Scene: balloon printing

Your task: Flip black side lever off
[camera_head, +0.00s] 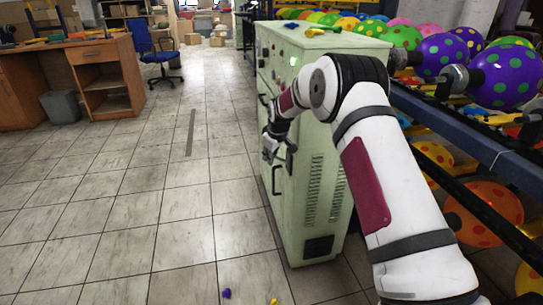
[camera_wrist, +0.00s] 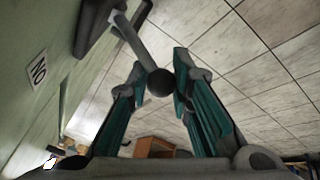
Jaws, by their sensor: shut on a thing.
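The black side lever is on the side of the pale green cabinet (camera_head: 325,130). In the wrist view it shows as a grey rod (camera_wrist: 132,40) running from a dark base (camera_wrist: 95,25) to a round black knob (camera_wrist: 160,82). My gripper (camera_wrist: 158,75) has its two teal-padded fingers on either side of the knob, shut on the lever at its knob end. In the head view my gripper (camera_head: 270,150) is against the cabinet's front face, and the lever is too small and covered there to make out.
A white label with dark letters (camera_wrist: 38,70) is on the cabinet near the lever. The cabinet has dark handles (camera_head: 275,181) and a lit green lamp (camera_head: 293,61). Spotted balloons (camera_head: 505,75) are on the right. Tiled floor (camera_head: 130,190) lies open at left.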

